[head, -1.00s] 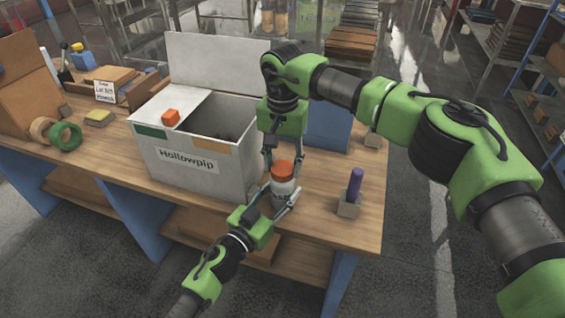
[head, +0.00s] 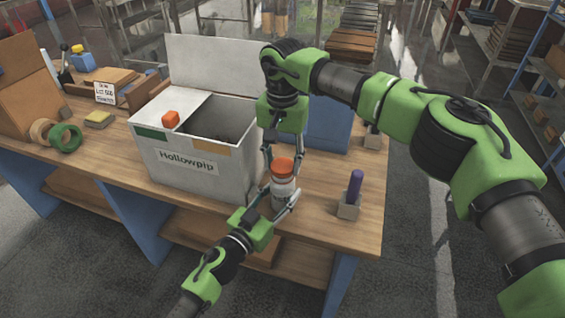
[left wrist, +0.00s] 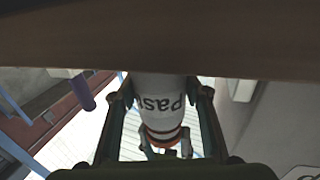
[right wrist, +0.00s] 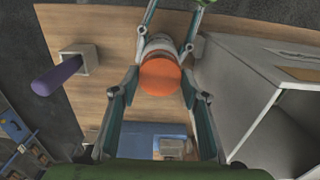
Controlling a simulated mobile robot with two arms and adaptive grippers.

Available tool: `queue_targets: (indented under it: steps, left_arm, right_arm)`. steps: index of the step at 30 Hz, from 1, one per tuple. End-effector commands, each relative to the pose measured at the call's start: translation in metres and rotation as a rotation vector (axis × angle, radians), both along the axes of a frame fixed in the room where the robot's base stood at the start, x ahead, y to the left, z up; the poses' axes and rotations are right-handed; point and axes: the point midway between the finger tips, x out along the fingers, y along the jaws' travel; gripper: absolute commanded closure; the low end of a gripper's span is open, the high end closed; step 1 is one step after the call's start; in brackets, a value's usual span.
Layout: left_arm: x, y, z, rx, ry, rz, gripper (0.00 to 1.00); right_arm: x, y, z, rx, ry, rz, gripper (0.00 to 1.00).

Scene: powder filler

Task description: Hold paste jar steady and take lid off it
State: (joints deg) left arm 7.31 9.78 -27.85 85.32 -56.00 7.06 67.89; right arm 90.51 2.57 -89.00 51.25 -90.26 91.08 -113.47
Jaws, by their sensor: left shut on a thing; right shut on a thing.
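The paste jar (head: 283,187) is white, with an orange lid (head: 283,165), and stands upright at the table's front edge beside the white box. My left gripper (head: 281,203) comes from the front and is shut around the jar's lower body. The jar's lettering (left wrist: 163,104) shows between its fingers in the left wrist view. My right gripper (head: 284,168) points down from above and is shut on the lid. The lid's round top (right wrist: 160,75) shows between its fingers in the right wrist view. The lid is directly above the jar; I cannot tell whether they still touch.
A purple stick (head: 355,184) stands in a grey block (head: 348,207) to the right. Tape rolls (head: 66,138) lie far left.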

Motion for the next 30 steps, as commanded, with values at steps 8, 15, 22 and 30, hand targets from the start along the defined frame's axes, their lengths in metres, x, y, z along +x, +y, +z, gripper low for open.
queue_targets:
  steps: [8, 15, 22, 30]
  left_arm:
    - [-0.001, 0.0, -0.002, 0.001, 0.003, 0.0, 1.0]
    - [-0.001, 0.0, -0.002, 0.001, 0.004, 0.0, 1.0]
    - [-0.001, 0.0, -0.002, 0.001, 0.003, 0.0, 1.0]
    - [-0.001, 0.0, -0.002, 0.002, 0.003, 0.0, 1.0]
  right_arm:
    - [0.0, 0.0, 0.007, 0.0, 0.001, 0.0, 0.85]
    - [0.0, 0.0, 0.007, 0.0, 0.001, 0.0, 0.85]
    - [0.0, 0.0, 0.024, 0.002, -0.002, 0.0, 0.85]
    - [0.0, 0.0, 0.047, 0.0, 0.0, 0.0, 0.85]
